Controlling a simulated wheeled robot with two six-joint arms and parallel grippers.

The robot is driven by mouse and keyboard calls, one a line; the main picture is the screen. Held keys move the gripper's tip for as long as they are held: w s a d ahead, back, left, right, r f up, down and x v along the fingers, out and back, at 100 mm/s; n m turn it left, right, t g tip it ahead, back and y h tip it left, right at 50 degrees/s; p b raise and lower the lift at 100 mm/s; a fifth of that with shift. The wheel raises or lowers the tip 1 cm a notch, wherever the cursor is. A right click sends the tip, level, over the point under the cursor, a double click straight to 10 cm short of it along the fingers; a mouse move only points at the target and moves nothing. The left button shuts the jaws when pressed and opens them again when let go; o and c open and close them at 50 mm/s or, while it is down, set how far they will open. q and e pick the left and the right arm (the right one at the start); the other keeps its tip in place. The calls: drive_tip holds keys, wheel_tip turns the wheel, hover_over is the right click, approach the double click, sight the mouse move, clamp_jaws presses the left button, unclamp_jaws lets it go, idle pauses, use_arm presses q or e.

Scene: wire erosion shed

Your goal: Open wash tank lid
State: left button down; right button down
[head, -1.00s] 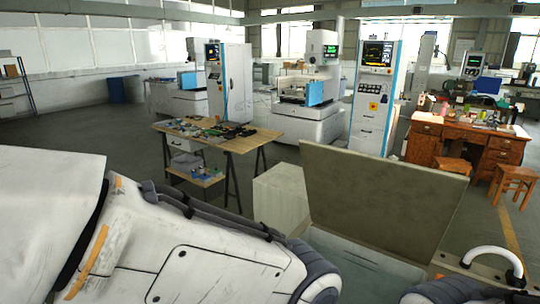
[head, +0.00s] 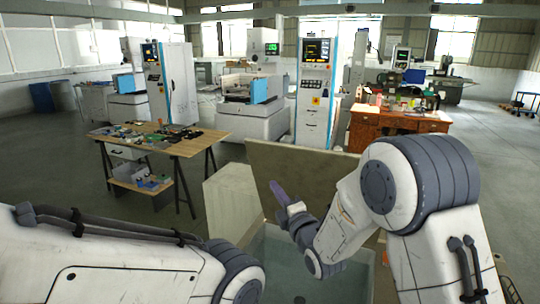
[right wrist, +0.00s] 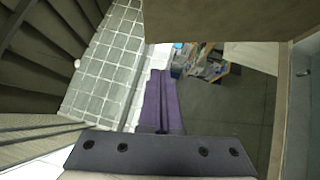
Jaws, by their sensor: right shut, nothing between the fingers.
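The wash tank lid (head: 310,165) is a flat grey-beige panel standing raised at the back of the wash tank (head: 285,265). The tank's open top shows below it, partly covered by my right arm. My right gripper (head: 277,190) has purple fingers, shut and empty, in front of the lid's left part in the head view. In the right wrist view the closed fingers (right wrist: 159,105) show at the middle; whether they touch the lid is not clear. My left arm crosses the lower left, but its gripper is out of the picture.
Machine cabinets (head: 316,95) and a brown desk (head: 365,125) stand behind. Open floor lies at the right.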

drive_tip(key=n+t, duration=0.1)
drive_tip(key=p, duration=0.8)
approach(265, 146)
drive_tip(key=w+a, duration=0.3)
drive_tip(key=w, duration=0.1)
drive_tip(key=shift+w+d+r+p, duration=0.15)
drive_tip(key=shift+w+r+p, duration=0.15)
drive_tip(key=shift+w+r, duration=0.25)
